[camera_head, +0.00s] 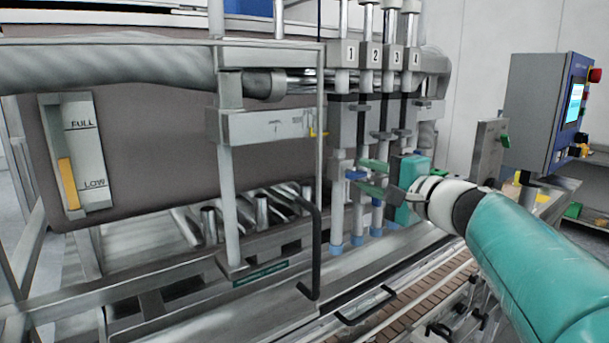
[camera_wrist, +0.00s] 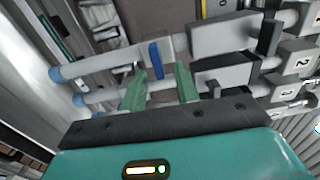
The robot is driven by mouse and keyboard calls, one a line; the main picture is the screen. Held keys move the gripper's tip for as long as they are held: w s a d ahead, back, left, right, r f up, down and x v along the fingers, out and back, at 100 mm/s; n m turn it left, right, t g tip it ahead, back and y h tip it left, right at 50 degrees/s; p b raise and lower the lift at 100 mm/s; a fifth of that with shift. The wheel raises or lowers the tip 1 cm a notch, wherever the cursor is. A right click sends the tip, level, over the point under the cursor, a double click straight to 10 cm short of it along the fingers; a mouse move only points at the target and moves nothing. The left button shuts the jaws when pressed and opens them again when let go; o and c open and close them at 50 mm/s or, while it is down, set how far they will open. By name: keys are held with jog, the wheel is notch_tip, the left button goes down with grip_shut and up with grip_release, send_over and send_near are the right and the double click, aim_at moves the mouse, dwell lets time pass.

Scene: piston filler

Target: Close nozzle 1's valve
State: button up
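Nozzle 1 (camera_head: 339,165) is the leftmost of the upright nozzles under the numbered plates in the head view. In the wrist view nozzle 1 (camera_wrist: 100,64) lies across the top. Its blue valve handle (camera_head: 355,174) sticks out sideways, crosswise to the tube. My gripper (camera_head: 372,178) reaches in from the right with its green fingers apart, one above and one below the handle. In the wrist view the blue handle (camera_wrist: 155,60) shows between the two fingertips, with a gap on each side. Whether the fingertips overlap it in depth is unclear.
Nozzle 2 (camera_wrist: 112,96) runs close beside nozzle 1, behind my fingers. Nozzles 3 and 4 are partly hidden by my gripper. A frame post with a black handle (camera_head: 313,250) stands left of the nozzles. A conveyor (camera_head: 420,300) runs below. A control box (camera_head: 540,110) stands at right.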

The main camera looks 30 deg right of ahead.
jog(key=s, duration=1.4)
jog(key=shift+d, duration=0.15)
